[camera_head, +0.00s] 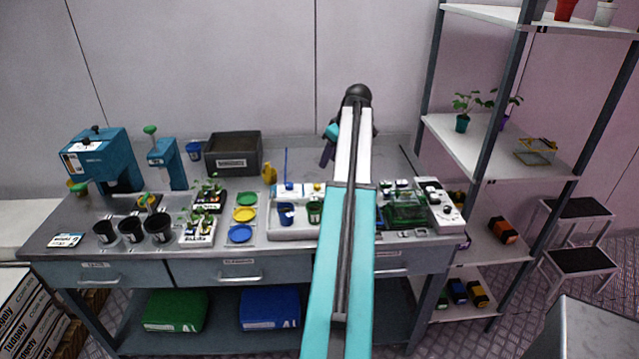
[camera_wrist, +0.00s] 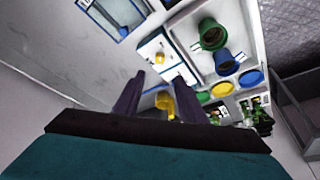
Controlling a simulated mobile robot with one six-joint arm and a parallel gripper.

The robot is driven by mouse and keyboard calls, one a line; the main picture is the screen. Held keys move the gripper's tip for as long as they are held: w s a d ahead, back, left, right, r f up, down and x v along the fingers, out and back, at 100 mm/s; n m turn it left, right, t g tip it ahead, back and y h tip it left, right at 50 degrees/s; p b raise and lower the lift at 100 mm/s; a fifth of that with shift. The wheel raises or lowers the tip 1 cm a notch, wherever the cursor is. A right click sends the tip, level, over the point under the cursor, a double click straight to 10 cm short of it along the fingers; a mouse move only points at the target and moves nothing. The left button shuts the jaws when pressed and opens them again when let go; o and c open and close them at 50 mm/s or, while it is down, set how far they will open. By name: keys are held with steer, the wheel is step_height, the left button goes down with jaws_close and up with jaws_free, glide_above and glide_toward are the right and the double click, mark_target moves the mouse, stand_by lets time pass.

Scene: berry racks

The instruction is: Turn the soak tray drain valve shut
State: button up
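The white soak tray (camera_head: 290,234) sits mid-bench with a blue pot (camera_head: 286,215) and a green pot (camera_head: 314,211) in it. In the wrist view, the tray (camera_wrist: 188,42) is at upper right. Behind it are white panels with blue edges, one with a small yellow knob (camera_wrist: 160,57). A yellow object (camera_wrist: 165,103) shows between my finger outlines, beyond them; I cannot tell whether either yellow part is the drain valve. My gripper (camera_wrist: 157,92) has dark fingers spread apart and looks empty. In the head view, its dark finger (camera_head: 326,153) hangs above the bench behind the tray.
Green, yellow and blue discs (camera_head: 242,214) lie left of the tray. A yellow item (camera_head: 269,174) and a dark crate (camera_head: 232,153) stand behind them. A green-lidded box (camera_head: 405,214) is at right, partly behind my arm. Shelves (camera_head: 492,142) rise beside the bench.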

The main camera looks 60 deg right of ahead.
mark_target(317, 185)
steer(key=shift+p+x, duration=2.1)
steer(key=shift+x, duration=4.6)
steer(key=c, duration=0.8)
steer(key=shift+a, duration=0.15)
jaws_close()
